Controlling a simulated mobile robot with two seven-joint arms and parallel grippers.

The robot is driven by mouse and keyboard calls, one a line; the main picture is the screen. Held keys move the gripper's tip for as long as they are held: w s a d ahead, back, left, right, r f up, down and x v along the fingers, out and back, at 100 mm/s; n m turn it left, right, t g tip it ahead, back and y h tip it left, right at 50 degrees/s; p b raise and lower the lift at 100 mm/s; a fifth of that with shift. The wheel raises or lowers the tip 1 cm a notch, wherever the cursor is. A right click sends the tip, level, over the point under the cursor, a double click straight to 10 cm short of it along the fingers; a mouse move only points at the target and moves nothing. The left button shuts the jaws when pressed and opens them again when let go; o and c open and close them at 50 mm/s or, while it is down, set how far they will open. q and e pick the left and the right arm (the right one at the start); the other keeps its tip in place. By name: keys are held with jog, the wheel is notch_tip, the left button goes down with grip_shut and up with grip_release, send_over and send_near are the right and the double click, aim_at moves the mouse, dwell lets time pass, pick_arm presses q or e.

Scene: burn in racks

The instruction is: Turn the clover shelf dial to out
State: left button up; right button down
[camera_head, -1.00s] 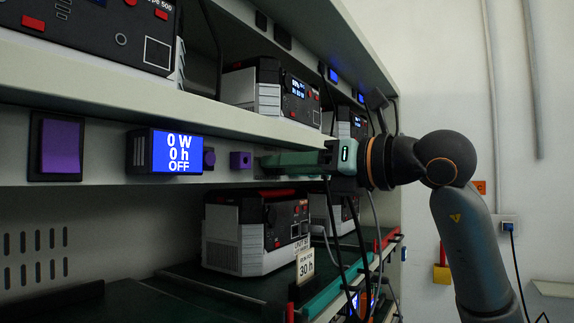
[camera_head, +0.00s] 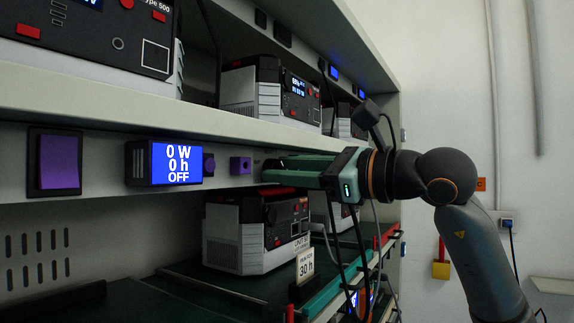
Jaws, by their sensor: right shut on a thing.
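My right gripper (camera_head: 268,170) reaches in from the right with its green fingers against the shelf's front rail. It is shut on a small dark thing at the rail, apparently the shelf dial, which the fingers almost fully hide. The dial's marks and pointer cannot be read. Left of the fingers on the same rail are a purple socket block (camera_head: 241,165), a small purple knob (camera_head: 209,165), a blue display (camera_head: 178,163) reading 0 W, 0 h, OFF, and a purple rocker panel (camera_head: 59,162). No clover sign can be made out. My left gripper is not in view.
Below, a grey and black unit (camera_head: 236,235) stands on a green shelf surface, with a "30 h" card (camera_head: 305,265) in front. Another unit (camera_head: 270,88) stands on the shelf above. Dark cables hang below my right wrist. The wall at right is mostly clear.

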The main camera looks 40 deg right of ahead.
jog(key=shift+n, duration=1.8)
jog(key=c, duration=0.5)
grip_release()
